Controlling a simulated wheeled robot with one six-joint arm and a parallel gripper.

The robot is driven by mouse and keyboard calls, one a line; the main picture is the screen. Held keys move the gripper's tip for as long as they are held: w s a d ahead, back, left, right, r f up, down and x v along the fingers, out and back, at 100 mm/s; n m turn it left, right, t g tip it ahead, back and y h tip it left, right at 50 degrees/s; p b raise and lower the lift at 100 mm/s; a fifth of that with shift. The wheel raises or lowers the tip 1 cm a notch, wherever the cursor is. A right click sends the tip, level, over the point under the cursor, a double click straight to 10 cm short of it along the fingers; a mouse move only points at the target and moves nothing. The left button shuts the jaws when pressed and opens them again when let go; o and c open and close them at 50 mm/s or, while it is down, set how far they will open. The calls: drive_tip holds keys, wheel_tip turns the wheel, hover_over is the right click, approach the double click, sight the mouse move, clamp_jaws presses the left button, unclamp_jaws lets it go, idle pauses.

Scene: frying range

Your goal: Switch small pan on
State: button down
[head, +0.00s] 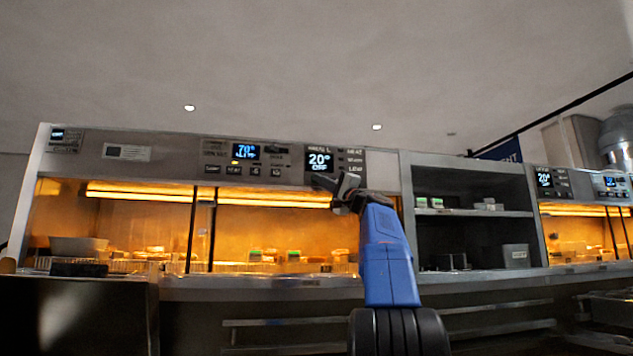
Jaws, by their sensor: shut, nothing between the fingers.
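My gripper (325,183), dark grey on a blue arm, is raised in front of the hot cabinet's top panel. It is shut and empty. Its tips are just below a control panel (346,160) and overlap its lower edge in the picture; I cannot tell whether they touch. That panel's lit display (319,160) reads "20°" and "OFF", with small labels at its right. I cannot read which control is labelled for the small pan, and no pan is clearly identifiable.
The orange-lit cabinet (150,207) holds trays and small packs. Dark shelves (472,196) stand right of my arm. Further right, another panel (553,180) also shows "20°". A counter edge (260,285) and rails run below. Above the cabinet is open room.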

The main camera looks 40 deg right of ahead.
drive_tip(key=shift+w+d, duration=0.1)
drive_tip(key=shift+w, duration=0.1)
drive_tip(key=shift+s, duration=0.35)
idle(0.4)
drive_tip(key=shift+a, duration=0.2)
drive_tip(key=s+a, duration=0.3)
drive_tip(key=s, duration=0.2)
idle(0.4)
drive_tip(key=shift+s, duration=0.1)
idle(0.3)
